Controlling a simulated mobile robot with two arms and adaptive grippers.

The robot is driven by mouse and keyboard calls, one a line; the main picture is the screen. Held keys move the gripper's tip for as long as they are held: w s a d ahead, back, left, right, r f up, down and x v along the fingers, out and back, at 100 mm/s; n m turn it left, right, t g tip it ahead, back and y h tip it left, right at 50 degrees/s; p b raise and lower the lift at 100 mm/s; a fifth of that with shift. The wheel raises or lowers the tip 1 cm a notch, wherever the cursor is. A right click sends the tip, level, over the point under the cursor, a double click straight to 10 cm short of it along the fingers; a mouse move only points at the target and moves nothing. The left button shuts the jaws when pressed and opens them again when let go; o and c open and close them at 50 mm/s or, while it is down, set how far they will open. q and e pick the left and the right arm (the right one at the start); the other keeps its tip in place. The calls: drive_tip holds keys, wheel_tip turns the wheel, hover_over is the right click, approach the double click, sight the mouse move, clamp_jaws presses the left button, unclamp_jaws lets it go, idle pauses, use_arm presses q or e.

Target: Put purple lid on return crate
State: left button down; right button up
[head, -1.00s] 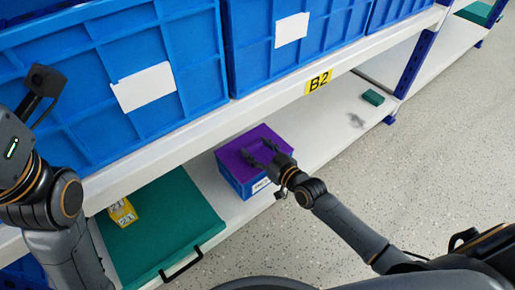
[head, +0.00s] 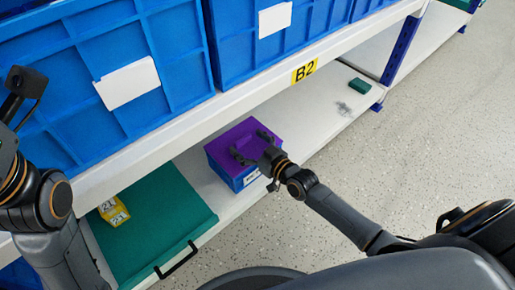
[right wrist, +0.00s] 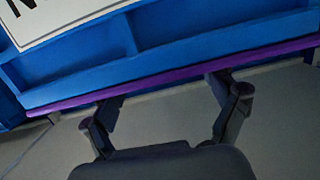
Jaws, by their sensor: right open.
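The purple lid (head: 228,142) lies on top of the blue return crate (head: 219,173), on the lower shelf. Its edge appears seated on the crate's rim, though I cannot tell if it is fully pressed down. My right gripper (head: 252,147) is open and empty at the lid's near right side, its fingers spread over the top. In the right wrist view, the lid's thin purple edge (right wrist: 165,82) runs along the blue crate wall (right wrist: 160,50), and the open right gripper (right wrist: 170,105) has its tips close to that edge.
A green board with a black handle (head: 155,225) lies left of the crate, with a yellow block (head: 112,212) on it. Big blue bins (head: 110,60) fill the shelf above. A small green block (head: 364,94) lies farther right; shelf between is mostly clear.

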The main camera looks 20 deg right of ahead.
drive_tip(key=v, duration=1.1)
drive_tip(key=shift+s, duration=0.2)
